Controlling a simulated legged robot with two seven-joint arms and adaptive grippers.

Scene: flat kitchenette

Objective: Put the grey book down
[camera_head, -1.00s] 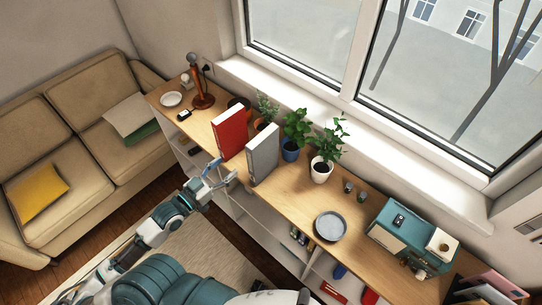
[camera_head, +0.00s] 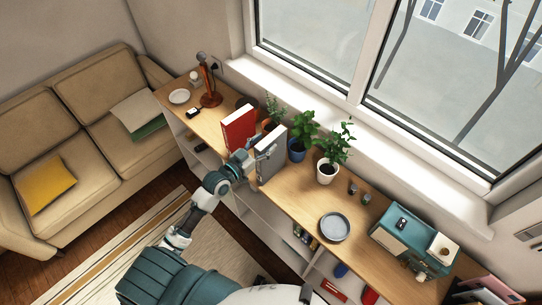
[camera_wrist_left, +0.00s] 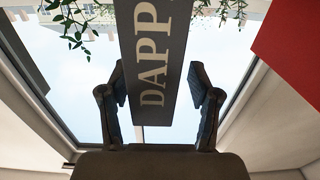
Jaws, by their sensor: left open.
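The grey book (camera_head: 271,155) stands upright on the wooden counter, right of the red book (camera_head: 239,128). My left gripper (camera_head: 251,158) is at the front of the grey book, between the two books in the head view. In the left wrist view, the grey book's dark spine (camera_wrist_left: 153,70), lettered "DAPP", lies between the two spread fingers of my left gripper (camera_wrist_left: 160,105). Gaps show on both sides of the spine, so the fingers are apart from it. The red book (camera_wrist_left: 290,40) shows at the upper right there. My right gripper is not in view.
Potted plants (camera_head: 328,168) stand behind the books near the window. A grey plate (camera_head: 334,227) and a teal toaster-like appliance (camera_head: 409,240) are farther right. Bare counter (camera_head: 297,191) lies between the grey book and the plate. A lamp (camera_head: 208,88) stands at the left end.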

